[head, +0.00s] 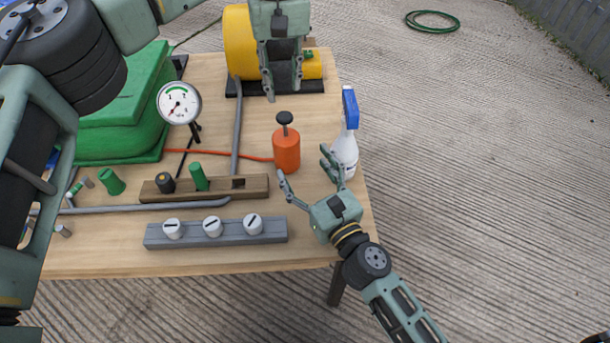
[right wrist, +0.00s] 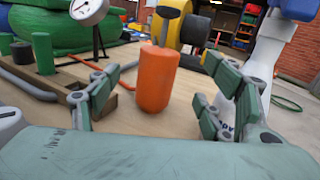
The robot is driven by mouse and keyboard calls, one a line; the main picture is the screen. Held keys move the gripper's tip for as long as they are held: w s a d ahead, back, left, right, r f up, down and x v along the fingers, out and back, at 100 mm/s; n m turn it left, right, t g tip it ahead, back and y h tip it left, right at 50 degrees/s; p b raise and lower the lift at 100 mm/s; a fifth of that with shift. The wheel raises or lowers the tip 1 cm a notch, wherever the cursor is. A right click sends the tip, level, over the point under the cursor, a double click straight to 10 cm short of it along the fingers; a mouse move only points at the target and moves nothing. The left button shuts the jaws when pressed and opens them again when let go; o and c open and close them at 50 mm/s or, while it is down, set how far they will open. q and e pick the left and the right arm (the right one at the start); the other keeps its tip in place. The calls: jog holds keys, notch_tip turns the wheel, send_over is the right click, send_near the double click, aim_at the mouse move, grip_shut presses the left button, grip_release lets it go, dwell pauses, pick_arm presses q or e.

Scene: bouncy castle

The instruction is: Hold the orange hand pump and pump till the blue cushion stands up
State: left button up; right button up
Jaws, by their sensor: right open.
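The orange hand pump (head: 286,150) stands upright on the wooden table, its dark T-handle up. In the right wrist view the pump (right wrist: 157,80) shows beyond and between my open fingers, with nothing gripped. My right gripper (head: 304,163) is open at the pump's near right side. My left gripper (head: 283,92) is open and empty, pointing down in front of the yellow blower (head: 240,42), above and behind the pump. An orange hose (head: 225,156) runs left from the pump. I cannot make out the blue cushion for sure; small blue patches show at the left edge, behind my arm.
A white spray bottle (head: 345,155) with a blue head stands close right of my right fingers. A green box-like form (head: 115,125) fills the table's left.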

aim_at(292, 158)
notch_tip(292, 158, down, 2)
jog(key=shift+w+a+f+m+g, duration=0.1)
jog(key=shift+w+f+m+g, duration=0.1)
jog(key=shift+m+g, duration=0.1)
jog(key=x, duration=0.7)
jog(key=shift+w+f, duration=0.15)
jog(key=shift+w, duration=0.1)
jog(key=c, duration=1.7)
